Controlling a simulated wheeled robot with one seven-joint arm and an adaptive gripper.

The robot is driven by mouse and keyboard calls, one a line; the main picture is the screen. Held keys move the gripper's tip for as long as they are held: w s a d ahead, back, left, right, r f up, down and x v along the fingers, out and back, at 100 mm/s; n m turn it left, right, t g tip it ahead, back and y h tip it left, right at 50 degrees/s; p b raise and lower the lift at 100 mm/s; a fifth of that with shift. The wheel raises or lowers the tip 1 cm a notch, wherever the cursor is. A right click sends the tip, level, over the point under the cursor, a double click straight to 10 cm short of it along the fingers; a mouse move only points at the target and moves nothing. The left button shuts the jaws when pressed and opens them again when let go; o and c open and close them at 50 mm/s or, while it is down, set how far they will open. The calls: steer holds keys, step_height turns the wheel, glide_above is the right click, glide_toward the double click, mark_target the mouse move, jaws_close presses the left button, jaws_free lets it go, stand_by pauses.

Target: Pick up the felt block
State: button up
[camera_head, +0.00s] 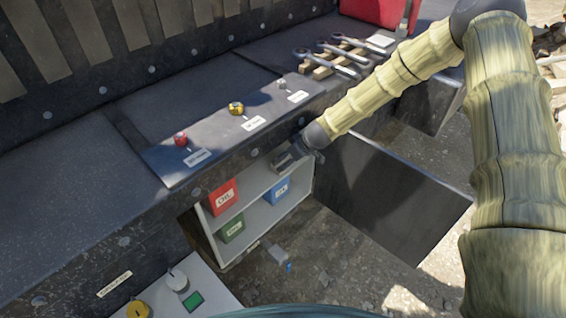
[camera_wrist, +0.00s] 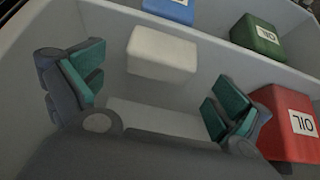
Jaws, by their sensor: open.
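The felt block appears to be the pale cream block (camera_wrist: 162,54) in the wrist view. It lies in a compartment of the white shelf unit, with the red box off to the right. My gripper (camera_wrist: 155,92) is open, its two green-padded fingers spread wide and nothing between them. The block is ahead of the fingertips, between their directions and apart from both. In the head view my gripper (camera_head: 287,158) is at the upper right opening of the shelf unit (camera_head: 262,187). I cannot make out the block there.
The red box (camera_wrist: 290,122) marked OIL is close beside my right finger. A green box (camera_wrist: 257,36) and a blue box (camera_wrist: 170,9) sit beyond a white divider (camera_wrist: 230,52). A dark ledge (camera_head: 228,128) with knobs overhangs the shelf in the head view.

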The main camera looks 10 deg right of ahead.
mark_target(285, 161)
steer(key=shift+p+x, duration=0.8)
steer(key=shift+x, duration=1.65)
steer(key=c, duration=1)
